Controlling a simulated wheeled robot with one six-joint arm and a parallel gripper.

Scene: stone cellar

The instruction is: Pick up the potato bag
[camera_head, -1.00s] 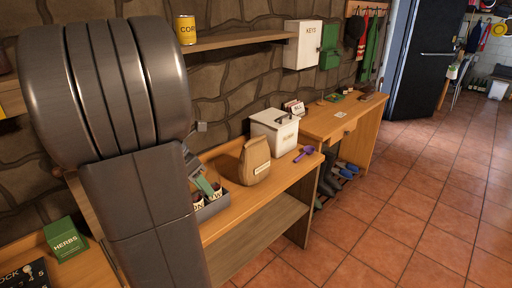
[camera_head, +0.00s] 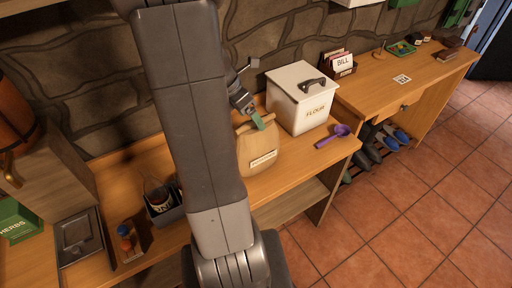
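The potato bag is most likely the tan paper bag (camera_head: 261,156) on the wooden counter, upright, with a pale label too small to read. My arm crosses in front of the counter and covers part of the view left of the bag. My gripper (camera_head: 261,121) is at the top of the bag, with a green tip at the bag's upper edge. I cannot tell whether it touches the bag, or whether its fingers are open or shut.
A white flour bin (camera_head: 300,98) stands close right of the bag, with a purple scoop (camera_head: 334,136) beside it. A dark crate with jars (camera_head: 163,200) is left, partly behind my arm. A bill holder (camera_head: 340,64) stands farther back. Tiled floor (camera_head: 420,190) lies open at right.

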